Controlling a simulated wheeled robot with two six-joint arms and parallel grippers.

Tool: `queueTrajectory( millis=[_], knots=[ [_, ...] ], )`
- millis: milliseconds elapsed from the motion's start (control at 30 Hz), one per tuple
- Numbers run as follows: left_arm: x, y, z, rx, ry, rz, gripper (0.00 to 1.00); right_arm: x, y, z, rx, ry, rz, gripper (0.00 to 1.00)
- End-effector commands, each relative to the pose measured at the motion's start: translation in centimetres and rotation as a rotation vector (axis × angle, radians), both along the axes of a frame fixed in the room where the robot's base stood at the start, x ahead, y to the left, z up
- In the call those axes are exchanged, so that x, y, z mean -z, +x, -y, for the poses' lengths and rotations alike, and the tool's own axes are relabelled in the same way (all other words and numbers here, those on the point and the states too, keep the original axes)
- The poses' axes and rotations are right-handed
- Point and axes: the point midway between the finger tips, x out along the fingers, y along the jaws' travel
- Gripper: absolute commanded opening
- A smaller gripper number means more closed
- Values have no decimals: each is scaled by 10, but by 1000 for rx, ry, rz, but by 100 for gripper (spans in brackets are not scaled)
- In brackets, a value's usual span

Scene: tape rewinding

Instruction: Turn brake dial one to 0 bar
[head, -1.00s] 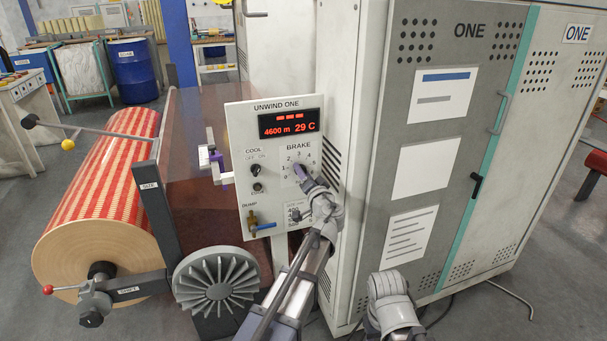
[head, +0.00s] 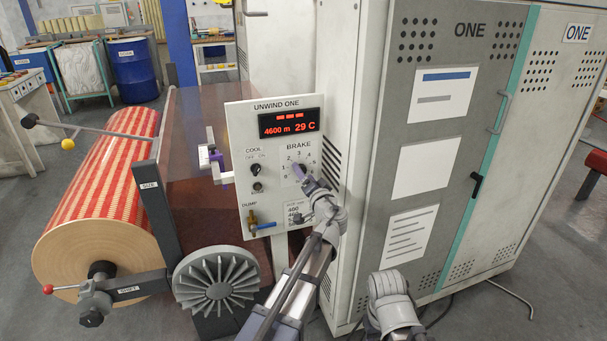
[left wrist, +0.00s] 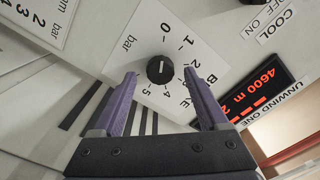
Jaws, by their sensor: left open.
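The brake dial (left wrist: 160,70) is a small black knob with a white mark on a white plate, numbered 0 to 5 bar. It also shows small on the UNWIND ONE panel in the head view (head: 299,170). I cannot tell for sure which number its mark points at. My left gripper (head: 304,181) is open just in front of and below the dial. In the left wrist view its two purple fingers (left wrist: 160,82) stand either side of the dial, with gaps, and touch nothing that I can make out. My right gripper is not visible.
The panel (head: 238,130) also bears a red display reading 4600 m and 29 C, a COOL switch (head: 254,170) and a DUMP valve with a blue handle (head: 265,226). A grey cabinet (head: 430,150) stands close on the right, a striped roll (head: 100,190) on the left.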

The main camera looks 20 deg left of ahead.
Motion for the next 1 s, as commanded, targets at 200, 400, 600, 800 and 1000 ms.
queueTrajectory(
  millis=[200,400,600,800,1000],
  knots=[
    [0,-34,21,3,0,0,76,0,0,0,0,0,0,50],
    [0,-51,33,1,-1,1,76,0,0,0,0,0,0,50],
    [0,-55,36,0,-1,1,76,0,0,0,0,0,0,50],
    [0,-54,36,-1,-1,0,76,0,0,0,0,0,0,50],
    [-6,-77,29,-61,-81,-77,76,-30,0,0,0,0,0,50]
  ],
)
